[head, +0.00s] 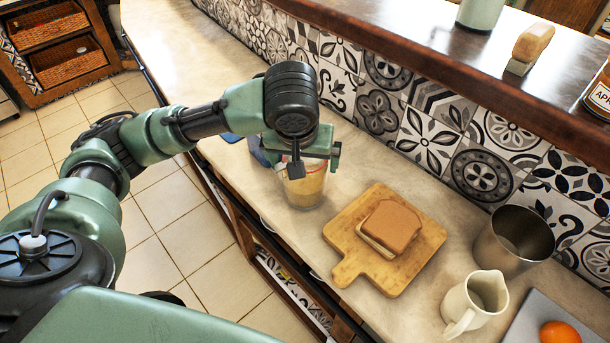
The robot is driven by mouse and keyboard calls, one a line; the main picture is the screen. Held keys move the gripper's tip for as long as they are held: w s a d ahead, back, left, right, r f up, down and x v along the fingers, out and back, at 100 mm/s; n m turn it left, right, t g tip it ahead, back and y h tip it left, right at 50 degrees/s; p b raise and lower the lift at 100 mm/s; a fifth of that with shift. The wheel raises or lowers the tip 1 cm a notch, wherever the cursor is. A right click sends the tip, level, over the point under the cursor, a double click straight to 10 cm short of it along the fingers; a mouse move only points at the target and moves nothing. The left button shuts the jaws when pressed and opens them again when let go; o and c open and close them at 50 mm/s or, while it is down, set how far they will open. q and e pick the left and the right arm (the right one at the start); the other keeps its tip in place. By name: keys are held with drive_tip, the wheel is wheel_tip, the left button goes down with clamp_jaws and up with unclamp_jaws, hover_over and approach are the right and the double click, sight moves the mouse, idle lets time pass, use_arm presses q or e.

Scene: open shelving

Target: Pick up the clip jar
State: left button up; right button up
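A glass clip jar (306,190) with pale tan contents stands on the counter, left of the cutting board. My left gripper (296,168) is right at the top of the jar and hides its lid and upper part. The fingers are mostly hidden by the wrist and gripper body, so I cannot tell whether they are open, shut or touching the jar. My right gripper is not in view.
A wooden cutting board (345,262) holds a sandwich (391,227). A metal cup (514,242), a cream jug (474,303) and an orange (559,333) stand further right. A blue item (231,137) is partly hidden behind my arm. A raised wooden ledge (440,62) runs above the tiled wall.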

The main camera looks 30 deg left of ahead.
use_arm(q)
drive_tip(key=x, duration=0.4)
drive_tip(key=shift+s+f, duration=0.1)
drive_tip(key=shift+f, duration=0.15)
drive_tip(key=shift+w+f, duration=0.25)
drive_tip(key=shift+f, duration=0.3)
drive_tip(key=c, duration=1.8)
drive_tip(key=shift+w+r, duration=0.1)
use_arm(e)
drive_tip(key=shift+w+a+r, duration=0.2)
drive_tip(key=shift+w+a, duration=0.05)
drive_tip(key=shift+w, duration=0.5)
